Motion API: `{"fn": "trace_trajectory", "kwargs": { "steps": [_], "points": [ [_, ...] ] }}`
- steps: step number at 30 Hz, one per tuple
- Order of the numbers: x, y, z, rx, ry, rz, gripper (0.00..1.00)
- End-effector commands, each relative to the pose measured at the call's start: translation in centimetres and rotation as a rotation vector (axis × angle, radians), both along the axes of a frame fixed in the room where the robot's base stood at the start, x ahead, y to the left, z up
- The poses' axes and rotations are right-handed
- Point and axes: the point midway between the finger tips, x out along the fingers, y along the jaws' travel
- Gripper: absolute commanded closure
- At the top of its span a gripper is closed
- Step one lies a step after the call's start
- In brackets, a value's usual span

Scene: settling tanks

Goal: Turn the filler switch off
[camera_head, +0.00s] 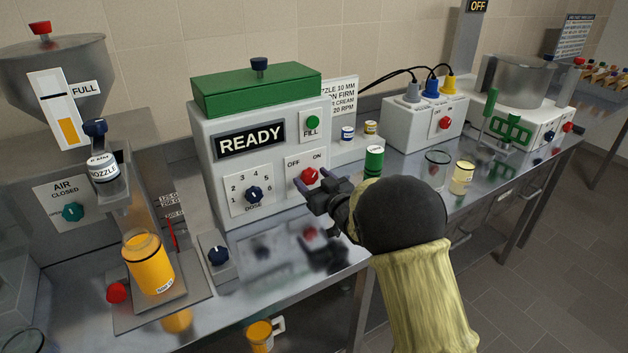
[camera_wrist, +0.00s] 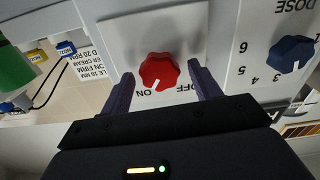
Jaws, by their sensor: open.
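The filler switch is a red knob (camera_head: 309,175) on the front of the white filler box (camera_head: 212,150), below the OFF and ON labels. It also shows in the wrist view (camera_wrist: 158,69), where the picture is upside down and its white mark points toward ON. My gripper (camera_head: 318,190) is in front of the knob. In the wrist view my gripper (camera_wrist: 161,78) is open, one finger on each side of the knob, with gaps showing. I cannot tell whether the fingertips reach the panel. The box's display (camera_head: 250,140) reads READY.
A blue DOSE dial (camera_head: 254,194) sits left of the switch, and a green FILL button (camera_head: 312,123) above it. A green-labelled jar (camera_head: 374,161) stands right of the box. A glass (camera_head: 437,168) and a yellow jar (camera_head: 462,178) stand further right.

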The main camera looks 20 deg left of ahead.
Motion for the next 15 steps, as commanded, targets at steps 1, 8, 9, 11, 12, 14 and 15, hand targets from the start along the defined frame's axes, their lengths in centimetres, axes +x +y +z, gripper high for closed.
{"fn": "trace_trajectory", "kwargs": {
  "steps": [1,8,9,11,12,14,15],
  "points": [
    [0.0,-0.01,0.01,0.0,0.0,0.0,0.37],
    [-0.01,-0.03,0.01,0.0,0.0,0.0,0.82],
    [-0.02,-0.02,0.02,0.0,0.0,0.0,0.82],
    [-0.03,-0.03,0.01,0.0,0.0,0.0,0.82],
    [-0.03,-0.03,0.0,0.0,-0.001,0.0,0.82],
    [-0.03,-0.03,-0.02,-0.002,-0.004,0.0,0.82],
    [-0.02,-0.03,-0.03,-0.005,-0.007,0.0,0.82]
  ]
}}
